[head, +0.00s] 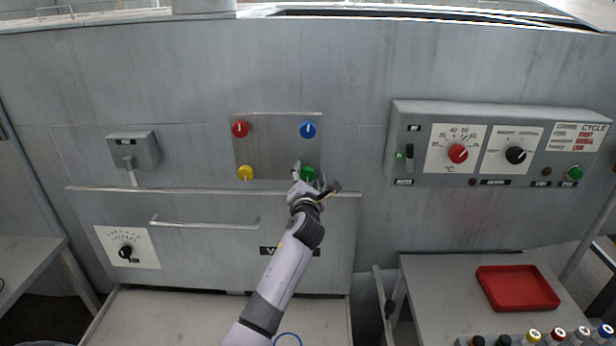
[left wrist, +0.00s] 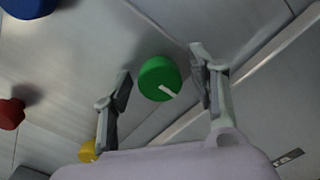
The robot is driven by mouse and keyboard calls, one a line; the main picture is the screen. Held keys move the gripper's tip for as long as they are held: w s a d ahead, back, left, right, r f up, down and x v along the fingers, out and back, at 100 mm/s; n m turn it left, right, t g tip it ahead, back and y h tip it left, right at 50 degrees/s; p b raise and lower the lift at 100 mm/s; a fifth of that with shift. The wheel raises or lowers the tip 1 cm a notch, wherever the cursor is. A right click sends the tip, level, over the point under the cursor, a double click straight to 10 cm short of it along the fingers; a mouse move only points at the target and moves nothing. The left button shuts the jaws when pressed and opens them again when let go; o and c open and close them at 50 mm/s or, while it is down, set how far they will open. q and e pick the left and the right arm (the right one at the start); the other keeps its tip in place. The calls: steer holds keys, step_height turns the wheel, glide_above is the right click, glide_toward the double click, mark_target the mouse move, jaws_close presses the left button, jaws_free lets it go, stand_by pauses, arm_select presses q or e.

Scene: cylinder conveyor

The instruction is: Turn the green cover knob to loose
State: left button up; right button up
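The green cover knob (head: 309,173) sits at the lower right of a metal plate (head: 275,150) on the machine front. In the left wrist view the green knob (left wrist: 160,78) shows a white mark pointing to the lower right. My left gripper (head: 312,180) is at the knob in the head view. In the left wrist view its two fingers (left wrist: 160,90) stand apart, one on each side of the knob, with gaps visible. The gripper looks open and is not closed on the knob. My right gripper is not in view.
A red knob (head: 240,129), a blue knob (head: 308,130) and a yellow knob (head: 245,173) share the plate. A ledge (head: 210,191) and handle (head: 205,224) lie below. A control box (head: 500,145) juts out at right. A red tray (head: 517,288) lies on the right table.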

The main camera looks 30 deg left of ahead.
arm_select(q)
steer(key=c, duration=1.1)
